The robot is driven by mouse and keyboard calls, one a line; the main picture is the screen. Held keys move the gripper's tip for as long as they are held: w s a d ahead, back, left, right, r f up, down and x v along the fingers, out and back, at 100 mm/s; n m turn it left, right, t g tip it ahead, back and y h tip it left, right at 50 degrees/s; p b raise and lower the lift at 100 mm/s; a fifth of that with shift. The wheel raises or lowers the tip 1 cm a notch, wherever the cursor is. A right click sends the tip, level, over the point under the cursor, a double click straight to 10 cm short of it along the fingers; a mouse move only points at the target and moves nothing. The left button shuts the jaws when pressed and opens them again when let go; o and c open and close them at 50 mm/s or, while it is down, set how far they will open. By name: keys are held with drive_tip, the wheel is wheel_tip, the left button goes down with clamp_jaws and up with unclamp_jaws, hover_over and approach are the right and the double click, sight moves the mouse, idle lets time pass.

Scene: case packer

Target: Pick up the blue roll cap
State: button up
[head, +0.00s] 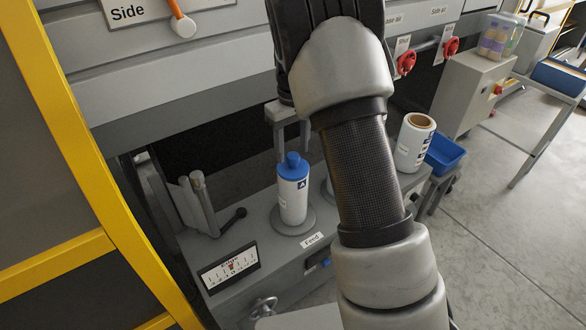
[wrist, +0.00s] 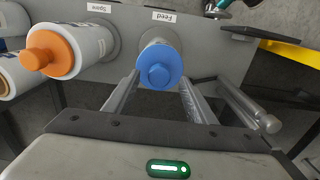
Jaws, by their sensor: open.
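The blue roll cap (head: 292,165) sits on top of a white roll (head: 293,202) that stands upright on the post marked Feed. My gripper (head: 290,142) is above the cap in the head view, fingers pointing down, partly hidden by my arm. In the wrist view the blue cap (wrist: 160,66) shows between and beyond the two spread fingers of my gripper (wrist: 160,84). The gripper is open and holds nothing. I cannot tell whether a finger touches the cap.
In the wrist view an orange cap (wrist: 50,55) on another white roll (wrist: 90,42) is at the Spare position. In the head view a metal post (head: 203,200) stands left of the Feed roll. A white roll with a brown core (head: 412,148) and a blue bin (head: 446,154) are right of my arm.

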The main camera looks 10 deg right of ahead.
sight(293, 155)
wheel_tip(293, 155, down, 3)
drive_tip(key=shift+f, duration=0.15)
drive_tip(key=shift+d, duration=0.1)
drive_tip(key=c, duration=1.2)
